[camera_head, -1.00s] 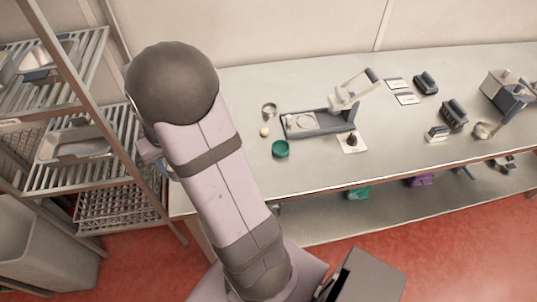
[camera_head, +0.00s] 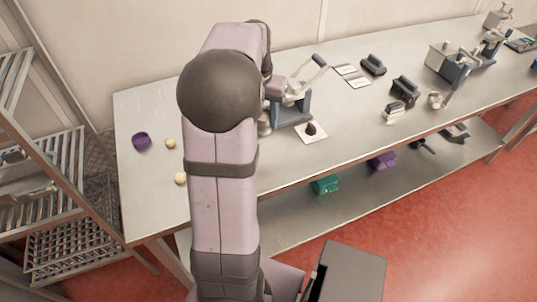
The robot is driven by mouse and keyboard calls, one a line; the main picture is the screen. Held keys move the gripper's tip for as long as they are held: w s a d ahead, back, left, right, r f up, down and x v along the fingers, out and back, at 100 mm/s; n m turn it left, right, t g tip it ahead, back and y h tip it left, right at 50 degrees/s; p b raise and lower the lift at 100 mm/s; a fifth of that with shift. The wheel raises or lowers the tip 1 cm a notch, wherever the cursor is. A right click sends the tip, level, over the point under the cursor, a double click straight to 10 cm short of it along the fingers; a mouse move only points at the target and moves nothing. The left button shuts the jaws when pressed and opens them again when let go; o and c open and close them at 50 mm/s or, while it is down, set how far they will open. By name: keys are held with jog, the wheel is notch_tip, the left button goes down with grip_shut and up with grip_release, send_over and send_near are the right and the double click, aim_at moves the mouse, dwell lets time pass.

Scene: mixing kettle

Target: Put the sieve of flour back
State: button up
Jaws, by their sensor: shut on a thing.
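I cannot make out the sieve of flour in this view. My gripper is hidden behind my own arm, which fills the middle of the picture, so what it holds does not show. The far part of my arm bends over the left half of the steel table (camera_head: 152,108).
A purple bowl (camera_head: 141,142) and two pale balls, one farther back (camera_head: 171,144) and one nearer (camera_head: 181,179), are on the table's left part. A press with a raised lever (camera_head: 292,105) stands right of my arm. Dark blocks (camera_head: 405,90) lie farther right. A wire rack (camera_head: 45,180) stands left.

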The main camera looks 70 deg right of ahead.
jog(key=shift+s+d+r+m, duration=0.1)
jog(key=shift+s+d+m, duration=0.2)
jog(key=shift+s, duration=0.5)
jog(key=shift+f+p, duration=0.85)
jog(key=shift+f, duration=4.15)
jog(key=shift+f, duration=0.15)
jog(key=o, duration=1.1)
